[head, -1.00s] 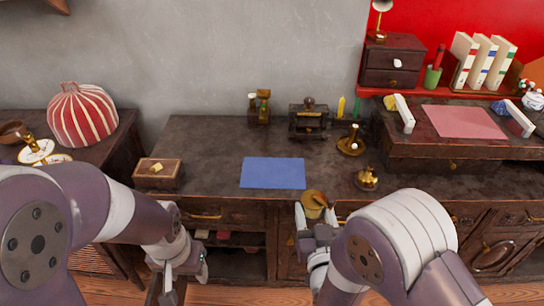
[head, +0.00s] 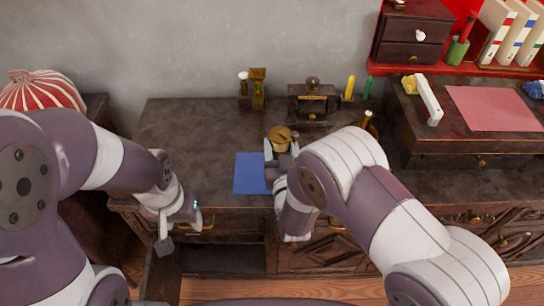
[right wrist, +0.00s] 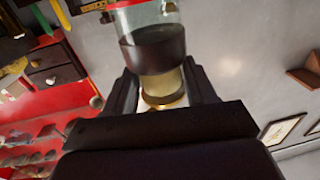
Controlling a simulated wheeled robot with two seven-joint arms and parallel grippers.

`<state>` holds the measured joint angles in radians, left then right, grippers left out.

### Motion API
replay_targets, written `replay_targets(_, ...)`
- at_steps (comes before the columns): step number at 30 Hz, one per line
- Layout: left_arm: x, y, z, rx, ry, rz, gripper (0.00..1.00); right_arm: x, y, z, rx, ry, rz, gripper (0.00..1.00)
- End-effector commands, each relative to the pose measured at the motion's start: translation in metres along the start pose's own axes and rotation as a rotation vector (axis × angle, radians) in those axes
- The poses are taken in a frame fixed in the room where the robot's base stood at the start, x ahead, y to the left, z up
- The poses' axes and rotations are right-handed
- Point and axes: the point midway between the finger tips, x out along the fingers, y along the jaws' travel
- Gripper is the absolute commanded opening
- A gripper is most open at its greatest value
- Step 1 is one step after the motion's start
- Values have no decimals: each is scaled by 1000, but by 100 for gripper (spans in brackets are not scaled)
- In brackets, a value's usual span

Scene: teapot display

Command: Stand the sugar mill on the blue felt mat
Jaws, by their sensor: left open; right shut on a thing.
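The sugar mill (head: 279,134), with a round yellow-brown top, is held in my right gripper (head: 281,148). In the right wrist view the held mill (right wrist: 155,50) shows a red rim, clear glass, a dark band and a pale gold part between the fingers (right wrist: 165,90). The blue felt mat (head: 250,174) lies on the cabinet top. My right gripper and arm hide its right part. The mill appears over or just behind the mat's right side; its height above the top is unclear. My left gripper (head: 180,228) is open and empty in front of the cabinet.
A dark box-like device (head: 310,104) stands behind the mill, with a small wooden holder (head: 258,92) left of it. A brass piece (head: 368,119) is partly behind my right arm. A raised dark case (head: 455,145) bounds the right. The top left of the mat is clear.

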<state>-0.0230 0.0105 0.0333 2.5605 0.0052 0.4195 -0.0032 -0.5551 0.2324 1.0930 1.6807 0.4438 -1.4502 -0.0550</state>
Motion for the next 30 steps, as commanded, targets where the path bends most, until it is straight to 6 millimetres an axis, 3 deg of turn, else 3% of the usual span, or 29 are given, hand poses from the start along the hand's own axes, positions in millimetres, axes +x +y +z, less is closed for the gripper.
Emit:
replay_targets(5,6,0,0,0,0,0,55,25,-15,18,0,2,1,10)
replay_targets(12,13,0,1,0,0,0,55,28,-17,56,0,0,1,10)
replay_targets(25,18,0,2,0,0,0,55,28,-17,64,0,2,1,10)
replay_targets(26,16,0,2,0,0,0,55,28,-17,63,0,0,1,65)
replay_targets(27,16,0,2,0,0,0,55,27,-17,63,0,-1,1,78)
replay_targets(30,16,0,2,0,0,0,55,27,-17,63,0,-1,1,81)
